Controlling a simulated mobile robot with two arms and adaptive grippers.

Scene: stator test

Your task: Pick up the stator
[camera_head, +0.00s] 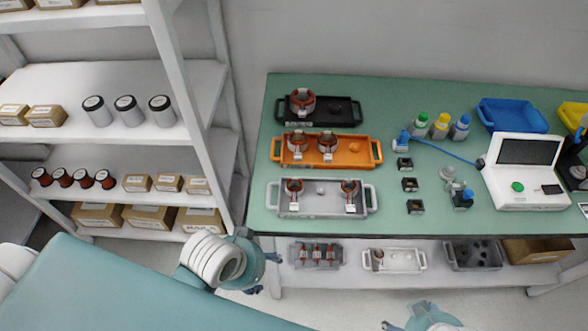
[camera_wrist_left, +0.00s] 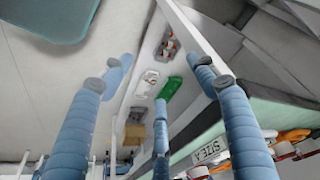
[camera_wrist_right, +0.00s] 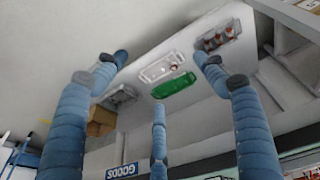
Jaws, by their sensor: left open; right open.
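Copper-wound stators sit on trays on the green-topped table: one large on the black tray (camera_head: 341,113), two on the orange tray (camera_head: 353,153), two small on the grey tray (camera_head: 321,205). The large stator (camera_head: 302,101) is at the back. More stators lie in a grey tray (camera_head: 294,252) on the lower shelf, also seen in the right wrist view (camera_wrist_right: 218,38). My left gripper (camera_head: 264,274) is open and empty, left of the table's front corner, apart from every stator. My right gripper (camera_wrist_right: 157,75) is open and empty; only part shows at the head view's bottom edge.
The lower shelf also holds a white tray (camera_head: 405,262), a dark tray (camera_head: 455,262) and a brown box (camera_head: 540,250). Bottles, small black parts and a white device (camera_head: 525,180) occupy the tabletop's right. A white rack (camera_head: 195,120) with cans and boxes stands left. Floor between is narrow.

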